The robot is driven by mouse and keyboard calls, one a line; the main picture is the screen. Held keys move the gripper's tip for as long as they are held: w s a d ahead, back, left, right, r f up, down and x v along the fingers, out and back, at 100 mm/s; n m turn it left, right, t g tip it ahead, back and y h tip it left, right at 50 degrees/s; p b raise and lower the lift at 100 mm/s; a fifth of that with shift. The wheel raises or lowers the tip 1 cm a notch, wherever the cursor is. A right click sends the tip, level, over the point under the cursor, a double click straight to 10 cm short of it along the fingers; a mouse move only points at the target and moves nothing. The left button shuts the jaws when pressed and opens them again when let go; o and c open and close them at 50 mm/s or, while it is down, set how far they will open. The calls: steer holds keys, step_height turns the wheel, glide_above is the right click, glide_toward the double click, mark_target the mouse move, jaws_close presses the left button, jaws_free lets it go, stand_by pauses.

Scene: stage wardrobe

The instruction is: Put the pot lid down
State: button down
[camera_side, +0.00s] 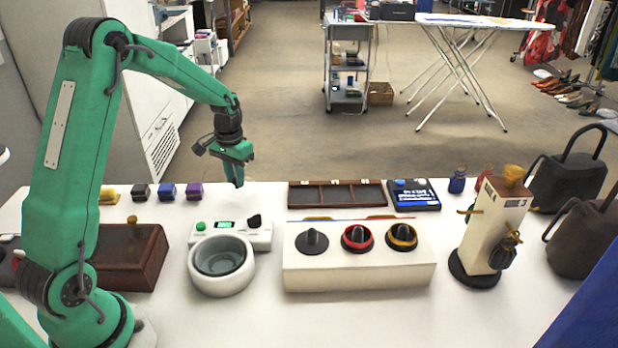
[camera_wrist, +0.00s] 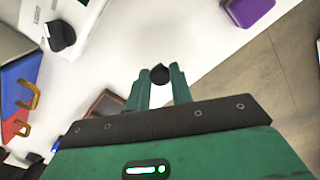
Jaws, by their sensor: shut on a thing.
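My gripper (camera_side: 238,181) hangs above the back edge of the white table, higher than and behind the round white pot-like vessel (camera_side: 210,284), in the side view. In the wrist view its two green fingers (camera_wrist: 158,80) are shut on a small dark round thing (camera_wrist: 159,74). I cannot tell whether this is the pot lid's knob; no wide lid shows around it, and in the side view the fingers hide it. The vessel's grey inside shows uncovered from above.
A white box with three dark knobs (camera_side: 360,275) stands right of the vessel. A brown wooden box (camera_side: 138,270) is at its left. A dark compartment tray (camera_side: 337,183) lies at the back. A purple block (camera_side: 194,190) sits left of my gripper. Dark bags (camera_side: 568,182) stand far right.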

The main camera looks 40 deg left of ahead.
steer(key=shift+f, duration=1.95)
steer(key=shift+f, duration=0.15)
steer(key=c, duration=1.2)
jaws_free()
steer(key=shift+c, duration=0.2)
step_height(320, 180, up, 12)
steer(key=shift+r, duration=0.15)
